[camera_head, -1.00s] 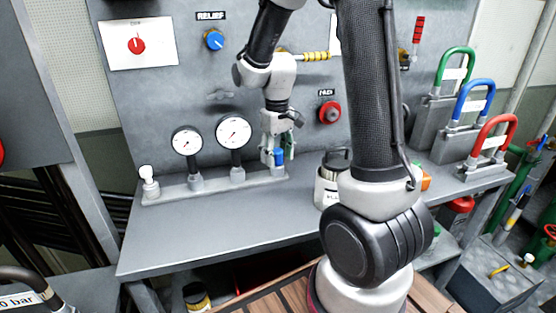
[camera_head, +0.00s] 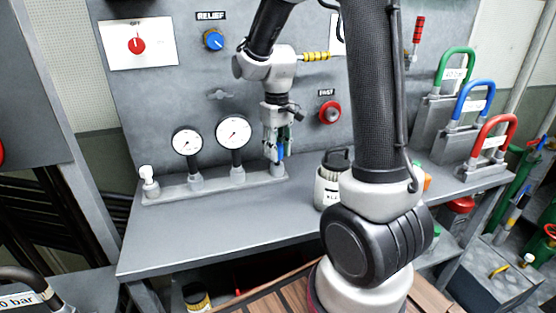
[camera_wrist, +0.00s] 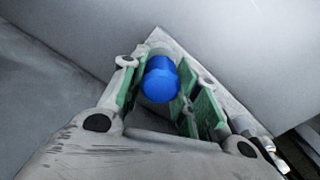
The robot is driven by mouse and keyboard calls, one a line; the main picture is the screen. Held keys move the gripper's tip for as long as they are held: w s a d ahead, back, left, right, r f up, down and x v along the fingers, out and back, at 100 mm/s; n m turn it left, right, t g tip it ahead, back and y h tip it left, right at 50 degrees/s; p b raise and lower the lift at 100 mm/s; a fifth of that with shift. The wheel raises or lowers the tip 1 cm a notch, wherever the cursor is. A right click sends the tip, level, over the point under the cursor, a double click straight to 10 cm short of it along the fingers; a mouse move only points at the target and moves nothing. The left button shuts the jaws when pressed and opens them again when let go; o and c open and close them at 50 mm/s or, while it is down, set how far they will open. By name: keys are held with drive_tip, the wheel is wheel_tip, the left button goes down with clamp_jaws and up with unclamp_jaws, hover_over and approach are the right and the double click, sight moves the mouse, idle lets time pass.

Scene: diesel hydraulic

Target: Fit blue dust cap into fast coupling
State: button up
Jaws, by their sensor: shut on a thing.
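The blue dust cap (camera_head: 281,153) is held between my gripper's fingers, and its round blue end also shows in the wrist view (camera_wrist: 160,80). My gripper (camera_head: 274,152) is shut on it, pointing down over the right end of the grey manifold bar. Green finger pads flank the cap in the wrist view. A grey fitting (camera_head: 277,169) is directly under the fingertips; I cannot tell whether the cap touches it. A round red fitting with a grey centre (camera_head: 330,112) is on the panel, right of my gripper, under a label that seems to read FAST.
Two gauges (camera_head: 233,132) stand on the manifold (camera_head: 215,184) left of my gripper. A white-grey canister (camera_head: 327,188) stands to the right. Red, blue and green padlock-shaped blocks (camera_head: 492,140) are further right. The bench front (camera_head: 220,228) is clear.

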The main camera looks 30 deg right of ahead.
drive_tip(key=shift+r, duration=0.9)
drive_tip(key=shift+r, duration=2)
